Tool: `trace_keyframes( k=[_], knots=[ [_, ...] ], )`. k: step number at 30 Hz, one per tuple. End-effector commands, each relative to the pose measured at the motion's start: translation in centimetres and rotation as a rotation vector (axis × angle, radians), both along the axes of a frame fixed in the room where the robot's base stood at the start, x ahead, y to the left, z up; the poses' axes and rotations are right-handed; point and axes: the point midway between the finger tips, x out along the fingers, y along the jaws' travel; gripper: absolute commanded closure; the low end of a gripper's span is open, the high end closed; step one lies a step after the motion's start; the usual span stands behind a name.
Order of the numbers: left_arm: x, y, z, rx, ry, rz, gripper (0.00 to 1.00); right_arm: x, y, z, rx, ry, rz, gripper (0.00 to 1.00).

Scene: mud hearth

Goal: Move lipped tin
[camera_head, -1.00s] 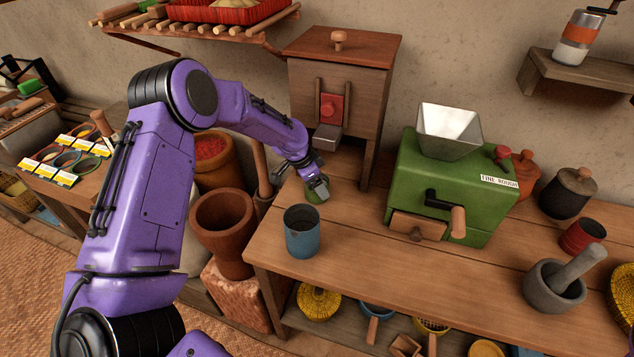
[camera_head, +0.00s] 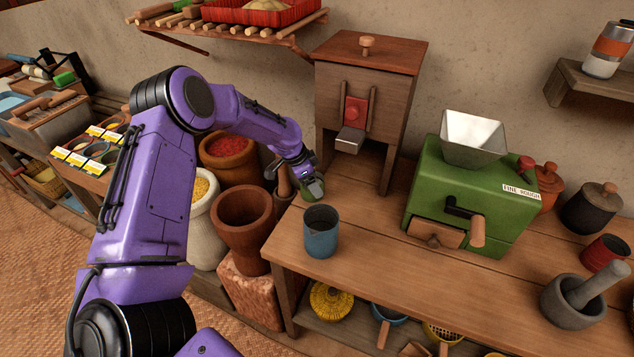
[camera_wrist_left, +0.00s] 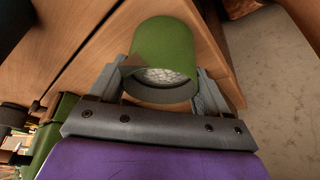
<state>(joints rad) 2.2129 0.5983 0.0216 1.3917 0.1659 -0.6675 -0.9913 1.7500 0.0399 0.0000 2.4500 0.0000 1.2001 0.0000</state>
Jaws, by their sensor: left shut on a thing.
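A green lipped tin (camera_head: 314,187) is in my left gripper (camera_head: 310,178), near the table's left edge and behind a blue spouted cup (camera_head: 320,232). In the left wrist view, the green tin (camera_wrist_left: 165,45) sits between the two fingers of my left gripper (camera_wrist_left: 168,85), with a small pointed lip on its rim. Pale grains show inside its mouth. I cannot tell whether its base touches the table. My right gripper is out of view.
The wooden table (camera_head: 370,262) holds a wooden hopper box (camera_head: 365,95), a green grinder (camera_head: 470,195) and a stone mortar (camera_head: 572,302). Bare tabletop lies right of the blue cup.

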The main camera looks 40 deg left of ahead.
Motion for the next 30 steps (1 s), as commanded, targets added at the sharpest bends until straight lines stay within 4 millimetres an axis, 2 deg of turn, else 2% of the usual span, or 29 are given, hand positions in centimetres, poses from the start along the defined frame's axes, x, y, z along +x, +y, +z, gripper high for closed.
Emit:
trace_keyframes(
  k=[8,9,10,11,17,20,30],
  knots=[
    [0.0,0.1,0.0,0.000,0.000,0.000,0.52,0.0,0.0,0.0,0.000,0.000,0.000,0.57],
    [0.0,0.1,0.0,0.000,0.000,-0.001,0.13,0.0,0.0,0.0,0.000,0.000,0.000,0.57],
    [0.0,0.0,0.0,0.000,0.000,0.000,0.03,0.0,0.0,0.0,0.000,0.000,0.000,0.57],
    [0.0,0.0,0.0,0.000,0.000,0.000,0.00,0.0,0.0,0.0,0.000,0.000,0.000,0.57],
    [0.0,0.0,0.0,0.000,0.000,-0.001,0.00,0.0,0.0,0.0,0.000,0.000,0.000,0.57],
    [-0.2,0.2,0.7,0.000,-0.002,-0.001,0.00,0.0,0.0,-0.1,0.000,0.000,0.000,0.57],
    [-2.3,1.8,7.1,0.000,-0.004,-0.001,0.00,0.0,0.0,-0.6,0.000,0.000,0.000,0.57]
  ],
)
